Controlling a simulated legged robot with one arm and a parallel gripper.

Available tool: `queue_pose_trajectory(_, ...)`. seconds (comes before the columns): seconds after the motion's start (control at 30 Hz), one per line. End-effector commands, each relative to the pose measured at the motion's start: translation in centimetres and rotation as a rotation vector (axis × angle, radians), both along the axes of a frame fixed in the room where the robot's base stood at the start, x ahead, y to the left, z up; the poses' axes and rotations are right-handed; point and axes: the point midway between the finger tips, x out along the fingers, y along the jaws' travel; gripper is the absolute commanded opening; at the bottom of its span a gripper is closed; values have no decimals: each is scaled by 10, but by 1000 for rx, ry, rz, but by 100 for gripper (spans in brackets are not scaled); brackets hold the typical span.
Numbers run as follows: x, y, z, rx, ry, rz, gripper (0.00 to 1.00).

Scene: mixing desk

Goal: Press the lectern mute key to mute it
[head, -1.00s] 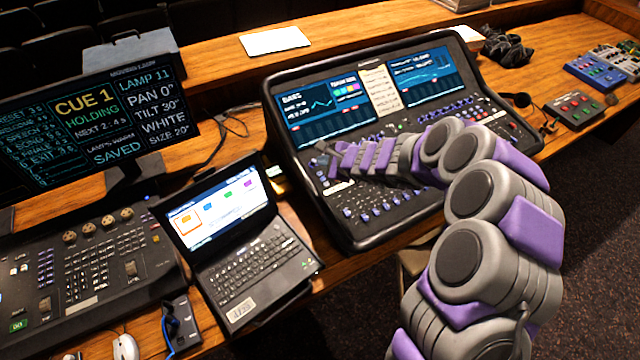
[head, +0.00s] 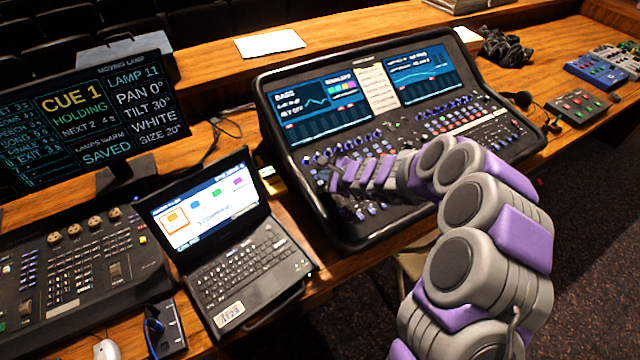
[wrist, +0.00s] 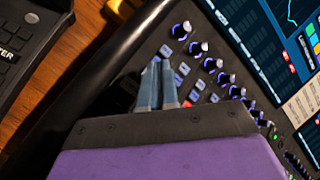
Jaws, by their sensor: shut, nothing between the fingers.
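The mixing desk (head: 345,228) stands on the wooden counter, with two lit screens and rows of knobs and keys. My gripper (head: 335,178) is over the left part of its panel, with the fingers together and empty. In the wrist view my gripper (wrist: 160,64) points at small pale keys (wrist: 184,68) beside a row of blue-ringed knobs (wrist: 198,48). A red-lit key (wrist: 188,103) shows just right of the fingers. I cannot read any lectern label, so I cannot tell which key is the lectern mute. Whether the fingertips touch the panel is unclear; the fingers hide part of it.
A laptop (head: 255,265) stands left of the desk. A lighting console (head: 75,265) and a monitor (head: 95,110) are farther left. A small box with coloured buttons (head: 578,108) lies to the right. The desk has a raised black rim.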

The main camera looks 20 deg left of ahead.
Motion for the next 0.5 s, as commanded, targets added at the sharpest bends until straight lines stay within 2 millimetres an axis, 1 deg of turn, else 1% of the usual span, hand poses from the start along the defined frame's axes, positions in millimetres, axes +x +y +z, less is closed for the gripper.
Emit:
queue_pose_trajectory(0.3, -1, 12, -5, -14, 1, 3, 0)
queue_pose_trajectory(0.5, -1, 9, -4, -10, 1, 2, 0)
